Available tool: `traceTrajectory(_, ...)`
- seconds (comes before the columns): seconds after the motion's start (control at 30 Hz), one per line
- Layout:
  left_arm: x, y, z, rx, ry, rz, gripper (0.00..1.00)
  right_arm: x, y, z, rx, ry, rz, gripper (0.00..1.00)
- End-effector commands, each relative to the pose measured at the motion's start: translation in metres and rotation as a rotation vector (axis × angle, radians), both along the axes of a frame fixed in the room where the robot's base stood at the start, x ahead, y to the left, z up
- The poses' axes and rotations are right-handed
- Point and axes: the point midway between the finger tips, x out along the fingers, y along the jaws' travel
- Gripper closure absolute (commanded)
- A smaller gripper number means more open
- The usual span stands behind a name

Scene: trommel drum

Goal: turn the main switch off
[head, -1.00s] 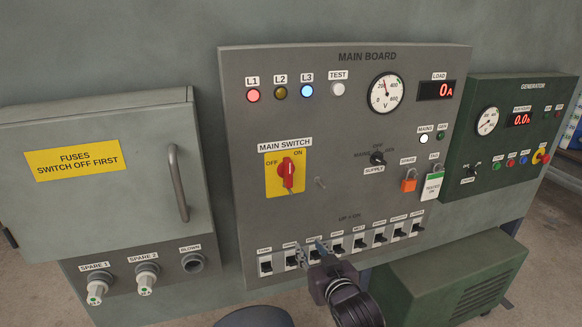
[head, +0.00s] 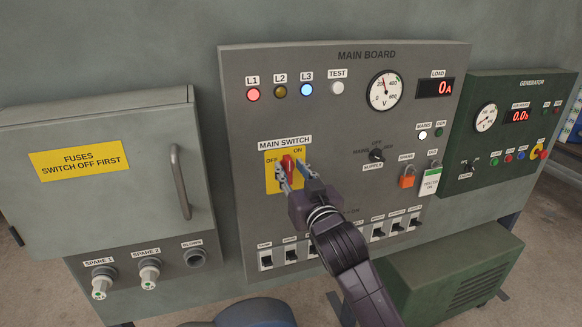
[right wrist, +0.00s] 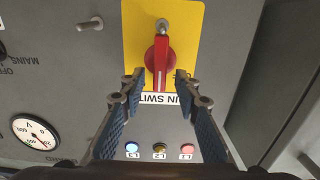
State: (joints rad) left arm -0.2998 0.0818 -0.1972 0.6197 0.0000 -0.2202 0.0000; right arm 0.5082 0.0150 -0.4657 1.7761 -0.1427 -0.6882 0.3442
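The main switch is a red rotary handle (head: 288,163) on a yellow plate (head: 271,184) marked OFF at upper left and ON at upper right. The handle stands about upright in the head view. In the right wrist view, the red handle (right wrist: 161,56) points down toward the MAIN SWITCH label, with a white line near its tip. My right gripper (head: 292,170) is open at the switch. In the right wrist view its fingertips (right wrist: 158,77) lie on either side of the handle's tip, with visible gaps. My left gripper is not in view.
A metal peg (right wrist: 90,24) sticks out beside the yellow plate. A row of breakers (head: 291,254) runs below, partly hidden by my arm. The fuse cabinet's handle (head: 180,182) projects at left.

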Motion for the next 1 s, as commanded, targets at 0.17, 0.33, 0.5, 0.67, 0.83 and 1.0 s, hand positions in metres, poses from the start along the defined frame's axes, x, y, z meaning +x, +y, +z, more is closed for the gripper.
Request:
traceTrajectory(0.17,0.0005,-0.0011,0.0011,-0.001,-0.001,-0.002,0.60,0.0052,0.0018,-0.0001,0.000,0.000,0.000,0.70)
traceTrajectory(0.33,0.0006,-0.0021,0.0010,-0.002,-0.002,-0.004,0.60,0.0052,0.0018,-0.0003,0.000,0.000,0.000,0.70)
traceTrajectory(0.5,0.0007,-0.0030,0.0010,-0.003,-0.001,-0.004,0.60,0.0051,0.0017,-0.0004,0.000,0.000,0.000,0.85)
traceTrajectory(0.67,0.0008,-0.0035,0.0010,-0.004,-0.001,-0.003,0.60,0.0050,0.0016,-0.0005,-0.001,0.000,0.000,1.00)
traceTrajectory(0.83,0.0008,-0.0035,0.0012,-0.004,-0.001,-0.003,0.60,0.0050,0.0016,-0.0005,-0.002,-0.001,0.000,1.00)
traceTrajectory(1.0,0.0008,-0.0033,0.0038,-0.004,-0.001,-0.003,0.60,0.0051,0.0019,0.0001,-0.025,-0.007,0.000,1.00)
